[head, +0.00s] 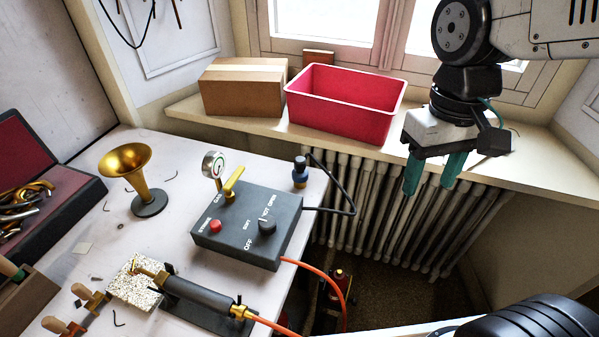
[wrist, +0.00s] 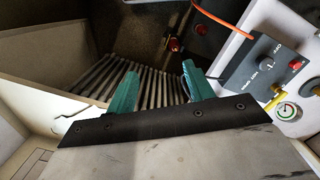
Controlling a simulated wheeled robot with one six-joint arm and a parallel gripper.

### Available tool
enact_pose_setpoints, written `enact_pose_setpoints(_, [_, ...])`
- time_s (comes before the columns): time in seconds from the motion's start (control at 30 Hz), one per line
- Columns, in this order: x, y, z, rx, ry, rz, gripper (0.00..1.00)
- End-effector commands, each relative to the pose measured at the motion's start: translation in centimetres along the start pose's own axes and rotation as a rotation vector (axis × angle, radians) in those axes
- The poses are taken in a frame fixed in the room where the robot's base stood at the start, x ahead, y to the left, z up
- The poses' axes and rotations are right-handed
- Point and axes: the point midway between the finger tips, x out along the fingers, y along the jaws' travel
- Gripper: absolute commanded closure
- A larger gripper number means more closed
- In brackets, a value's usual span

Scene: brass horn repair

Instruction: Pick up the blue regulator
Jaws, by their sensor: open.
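The blue regulator (head: 300,173) appears to be the small dark-blue fitting with a black top. It stands upright at the table's back right edge, behind the grey control box (head: 249,225). I cannot make it out clearly in the wrist view. My gripper (head: 429,184) points down with its two green fingers apart and nothing between them. It is to the right of the regulator, in front of the windowsill and over the radiator. In the wrist view, my gripper (wrist: 160,78) shows open with the radiator beyond it.
A red bin (head: 340,112) and a cardboard box (head: 240,90) stand on the windowsill (head: 420,152). A black hose (head: 347,185) loops beside the regulator. A pressure gauge (head: 213,165), a brass horn (head: 128,165) and a torch (head: 205,299) are on the table. The radiator (head: 385,205) is below the sill.

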Motion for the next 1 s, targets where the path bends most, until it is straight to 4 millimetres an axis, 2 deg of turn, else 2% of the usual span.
enact_pose_setpoints(0.03, [0.3,-0.7,-1.6,-0.025,-0.022,0.002,0.48])
enact_pose_setpoints(0.27, [1.9,-4.3,-8.6,-0.114,-0.065,0.013,0.48])
enact_pose_setpoints(0.5, [5.1,-9.3,-16.4,-0.193,-0.072,0.024,0.48])
enact_pose_setpoints(0.63, [6.7,-11.8,-20.2,-0.219,-0.051,0.025,0.48])
enact_pose_setpoints(0.73, [7.3,-13.2,-22.8,-0.225,-0.019,0.021,0.48])
enact_pose_setpoints(0.8, [6.9,-13.7,-24.7,-0.220,0.021,0.014,0.48])
enact_pose_setpoints(0.87, [6.1,-13.9,-25.6,-0.215,0.057,0.008,0.48])
enact_pose_setpoints(1.0, [7.2,-14.0,-26.0,-0.207,0.073,0.005,0.48])
